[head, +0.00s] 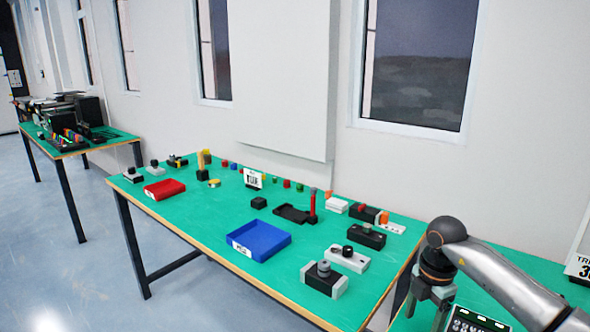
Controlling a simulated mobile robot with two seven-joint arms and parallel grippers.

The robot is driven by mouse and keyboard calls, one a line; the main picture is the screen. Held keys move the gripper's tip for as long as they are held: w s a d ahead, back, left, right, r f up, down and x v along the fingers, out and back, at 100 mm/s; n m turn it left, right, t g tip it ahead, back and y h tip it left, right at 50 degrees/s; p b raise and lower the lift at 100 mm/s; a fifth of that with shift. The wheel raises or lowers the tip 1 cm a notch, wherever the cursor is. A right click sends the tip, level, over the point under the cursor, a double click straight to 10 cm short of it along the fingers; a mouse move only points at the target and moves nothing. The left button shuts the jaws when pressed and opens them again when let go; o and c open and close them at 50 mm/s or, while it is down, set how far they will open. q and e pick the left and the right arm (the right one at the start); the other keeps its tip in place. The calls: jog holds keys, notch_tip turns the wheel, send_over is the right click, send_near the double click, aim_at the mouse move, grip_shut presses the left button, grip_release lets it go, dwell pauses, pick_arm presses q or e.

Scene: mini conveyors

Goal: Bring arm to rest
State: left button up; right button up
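My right arm (495,275) comes in from the lower right, grey with a dark wrist. Its gripper (427,308) points down at the right, over the gap between the middle green table (200,222) and another green table (530,268). Its two fingers are apart with nothing visible between them. My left gripper is not in view.
The middle table holds a blue tray (258,241), a red tray (164,189), a dark tray (291,213) and several small blocks and fixtures. A black-and-white fixture (323,279) sits near its front right edge. A panel (470,322) with buttons is beside my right gripper.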

jog(key=a+f+y, duration=0.1)
jog(key=a, duration=0.1)
jog(key=s+a+f+n, duration=0.1)
jog(key=a, duration=0.1)
jog(key=a+f+y, duration=0.1)
jog(key=a, duration=0.1)
jog(key=shift+s+a+f+n+y, duration=0.15)
jog(key=shift+s+a+n+y, duration=0.15)
jog(key=shift+n, duration=0.1)
jog(key=s+a+r+t+y+p, duration=0.1)
jog(key=s+a+t+y, duration=0.15)
jog(key=a+y, duration=0.35)
jog(key=s+a+r+m+t+y, duration=0.1)
jog(key=s+a+y, duration=0.25)
jog(key=a, duration=0.55)
jog(key=s+a+r+t+y+p, duration=0.1)
jog(key=s+a+r+y, duration=0.1)
jog(key=a+y, duration=0.4)
jog(key=s+d+f+m+t+h, duration=0.3)
jog(key=d+f+m+t+h, duration=0.8)
jog(key=m, duration=0.6)
jog(key=s+d+f+m+g+h+p, duration=0.1)
jog(key=s+d+f+m+g+h, duration=0.2)
jog(key=s+f, duration=0.7)
jog(key=s+d+g+h, duration=0.2)
jog(key=s+d+g, duration=0.1)
jog(key=shift+s+m, duration=0.3)
jog(key=shift+s, duration=0.05)
jog(key=shift+f, duration=0.1)
